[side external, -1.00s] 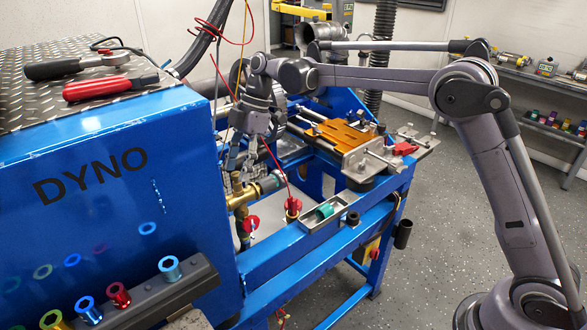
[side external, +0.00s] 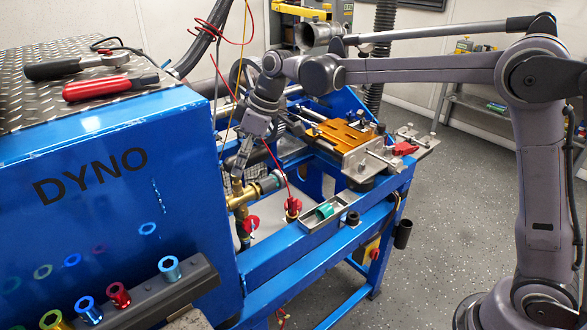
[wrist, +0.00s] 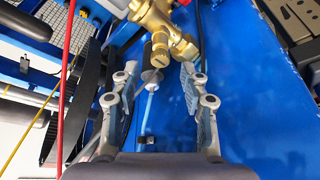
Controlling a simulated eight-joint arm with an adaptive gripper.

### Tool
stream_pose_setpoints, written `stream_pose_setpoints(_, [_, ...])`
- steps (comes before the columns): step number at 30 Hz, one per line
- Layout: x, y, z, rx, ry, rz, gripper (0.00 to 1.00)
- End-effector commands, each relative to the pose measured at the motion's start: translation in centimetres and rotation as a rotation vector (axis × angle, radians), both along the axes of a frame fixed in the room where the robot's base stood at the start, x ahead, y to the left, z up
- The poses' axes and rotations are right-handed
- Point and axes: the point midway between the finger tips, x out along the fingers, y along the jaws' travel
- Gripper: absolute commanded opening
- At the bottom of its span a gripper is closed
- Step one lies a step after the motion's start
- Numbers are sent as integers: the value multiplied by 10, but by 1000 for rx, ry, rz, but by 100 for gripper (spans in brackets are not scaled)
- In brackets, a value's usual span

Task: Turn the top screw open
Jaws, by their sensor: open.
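A brass valve fitting (side external: 238,200) stands beside the blue dyno cabinet in the side view, with a red handle (side external: 250,223) low on it. The wrist view shows the brass fitting (wrist: 152,16) at the top, with brass screw ends (wrist: 159,57) facing me. I cannot tell for sure which of these is the top screw. My gripper (side external: 238,172) is just above the fitting, tilted, and partly hides its top. In the wrist view my gripper (wrist: 160,80) is open, its fingers apart on either side below the brass, with nothing held between them.
The blue cabinet (side external: 100,200) stands close on the left. Red and yellow wires (side external: 270,155) hang near my gripper. A second red knob (side external: 293,206) and a small metal tray (side external: 323,215) are to the right. An orange plate (side external: 345,133) lies behind.

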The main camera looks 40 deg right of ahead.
Motion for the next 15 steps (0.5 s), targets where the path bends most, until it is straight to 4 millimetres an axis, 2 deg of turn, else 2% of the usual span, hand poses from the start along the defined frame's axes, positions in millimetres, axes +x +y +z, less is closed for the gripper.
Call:
stream_pose_setpoints(3, [-6,-6,20,0,0,1,45])
stream_pose_setpoints(15, [-27,-25,79,-1,1,-5,45])
